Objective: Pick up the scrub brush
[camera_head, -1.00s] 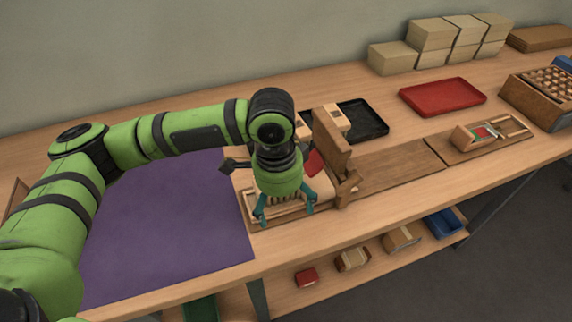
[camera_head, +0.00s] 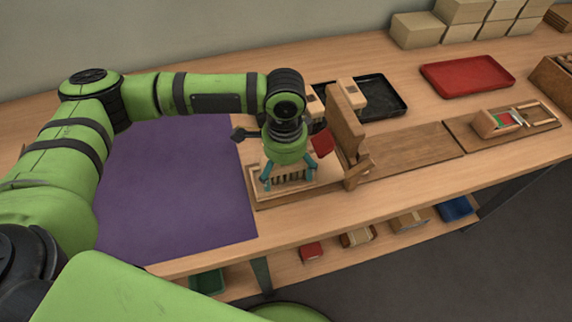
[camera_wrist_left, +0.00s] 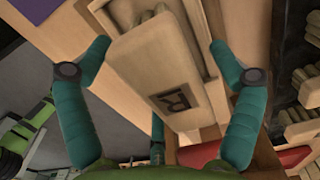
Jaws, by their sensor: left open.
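A pale wooden block with a dark square mark, which I take to be the scrub brush (camera_wrist_left: 158,62), lies between my left gripper's teal fingers in the left wrist view. My left gripper (camera_head: 288,174) is open and points down at it, over the left part of a wooden fixture (camera_head: 265,203) on the bench. A finger stands on each side of the block, and a third finger shows lower down. I cannot tell whether they touch it. In the head view the gripper hides much of the block. My right gripper is not in view.
An upright wooden piece (camera_head: 346,122) stands close right of the gripper. A purple mat (camera_head: 175,190) lies left. A black tray (camera_head: 385,97), a red tray (camera_head: 466,76) and stacked pale blocks (camera_head: 416,31) are behind and right. A lower shelf (camera_head: 335,262) holds several items.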

